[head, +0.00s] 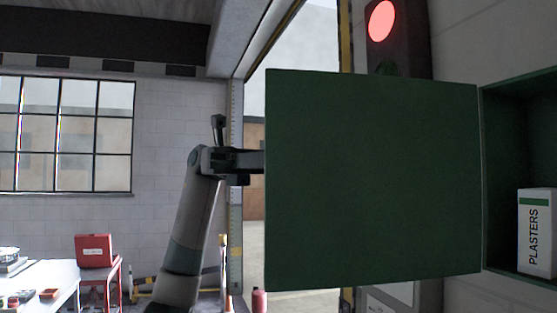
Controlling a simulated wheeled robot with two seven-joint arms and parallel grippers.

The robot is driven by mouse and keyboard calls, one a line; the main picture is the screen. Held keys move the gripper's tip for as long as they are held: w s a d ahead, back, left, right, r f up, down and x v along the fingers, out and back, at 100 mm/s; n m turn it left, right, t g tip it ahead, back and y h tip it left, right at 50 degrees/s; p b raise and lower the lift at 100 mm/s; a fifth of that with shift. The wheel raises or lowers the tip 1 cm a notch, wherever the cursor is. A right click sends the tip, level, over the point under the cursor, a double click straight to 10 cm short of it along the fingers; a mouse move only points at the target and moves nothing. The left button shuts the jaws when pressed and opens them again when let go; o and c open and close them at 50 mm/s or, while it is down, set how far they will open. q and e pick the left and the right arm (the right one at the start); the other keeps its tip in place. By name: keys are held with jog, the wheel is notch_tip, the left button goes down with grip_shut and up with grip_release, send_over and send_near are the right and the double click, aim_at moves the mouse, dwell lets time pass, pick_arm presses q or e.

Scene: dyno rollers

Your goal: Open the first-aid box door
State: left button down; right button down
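The first-aid box (520,93) is dark green and sits at the right edge, cut off by the frame. Its door (374,180) stands swung wide open to the left and shows as a large flat green panel. A white box labelled PLASTERS (537,233) stands inside. My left gripper (258,162) is at the door's free left edge, on the arm coming up from below. Its fingertips meet the edge or pass behind the panel, so whether they grip it is hidden. My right gripper is not in view.
A signal with a lit red lamp (382,20) is on the wall behind the door. A white table (45,280) with small items and a red case (94,251) on a red stand are at lower left. The space left of my arm is free.

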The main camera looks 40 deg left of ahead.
pick_arm(q)
jog(key=shift+w, duration=0.15)
jog(key=c, duration=2.1)
grip_release()
jog(key=shift+o, duration=1.2)
jog(key=shift+w+d, duration=0.15)
jog(key=shift+d, duration=0.05)
jog(key=w+a+p, duration=0.1)
jog(key=a, duration=1.6)
jog(key=shift+w, duration=0.1)
